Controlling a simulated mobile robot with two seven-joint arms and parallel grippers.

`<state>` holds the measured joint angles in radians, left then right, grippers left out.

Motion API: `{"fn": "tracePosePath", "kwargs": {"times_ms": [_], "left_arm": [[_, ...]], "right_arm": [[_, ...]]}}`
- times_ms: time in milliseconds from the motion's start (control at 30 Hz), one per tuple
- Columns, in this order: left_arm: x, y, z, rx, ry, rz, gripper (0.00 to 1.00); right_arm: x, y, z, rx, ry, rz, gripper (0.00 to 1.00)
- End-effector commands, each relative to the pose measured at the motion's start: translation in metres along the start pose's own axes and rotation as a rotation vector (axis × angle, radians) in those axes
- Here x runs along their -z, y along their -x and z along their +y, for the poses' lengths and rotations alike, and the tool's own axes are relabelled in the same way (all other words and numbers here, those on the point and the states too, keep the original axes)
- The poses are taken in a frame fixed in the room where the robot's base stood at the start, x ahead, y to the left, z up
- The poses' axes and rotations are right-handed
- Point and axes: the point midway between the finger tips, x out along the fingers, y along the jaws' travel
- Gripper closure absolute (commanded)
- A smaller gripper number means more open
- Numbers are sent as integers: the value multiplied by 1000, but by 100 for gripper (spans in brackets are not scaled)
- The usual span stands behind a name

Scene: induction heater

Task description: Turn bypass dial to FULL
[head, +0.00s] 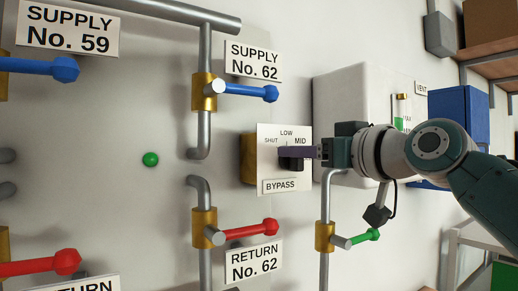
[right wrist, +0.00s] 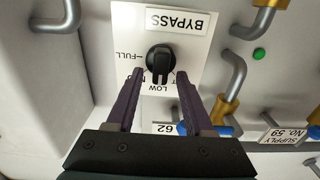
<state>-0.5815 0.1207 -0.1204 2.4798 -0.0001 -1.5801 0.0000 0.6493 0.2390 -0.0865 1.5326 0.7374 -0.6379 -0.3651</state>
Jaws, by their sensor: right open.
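The bypass dial (head: 291,164) is a black knob on a white plate (head: 273,186) marked SHUT, LOW, MID and BYPASS. In the right wrist view the dial (right wrist: 159,58) appears upside down, with FULL readable at its left and LOW below. Its raised ridge points roughly toward LOW in that view. My right gripper (head: 284,152) is open at the dial, its purple fingers covering part of it in the head view. In the right wrist view the fingertips (right wrist: 160,74) lie on either side of the knob, with gaps visible. My left gripper is out of view.
A blue supply valve handle (head: 251,91) is above left of the dial and a red return handle (head: 250,230) below. A green-handled valve (head: 364,237) sits below my right wrist. A white box (head: 340,90) is behind it. A green button (head: 151,159) is left.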

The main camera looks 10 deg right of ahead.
Motion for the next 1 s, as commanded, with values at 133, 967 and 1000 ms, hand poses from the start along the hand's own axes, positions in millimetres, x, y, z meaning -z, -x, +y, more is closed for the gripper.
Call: {"fn": "tracePosePath", "kwargs": {"times_ms": [133,967,1000], "left_arm": [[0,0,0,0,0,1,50],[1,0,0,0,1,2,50],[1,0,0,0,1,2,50]], "right_arm": [[0,0,0,0,0,0,56],[0,0,0,0,-5,0,100],[0,0,0,0,-9,0,100]]}}
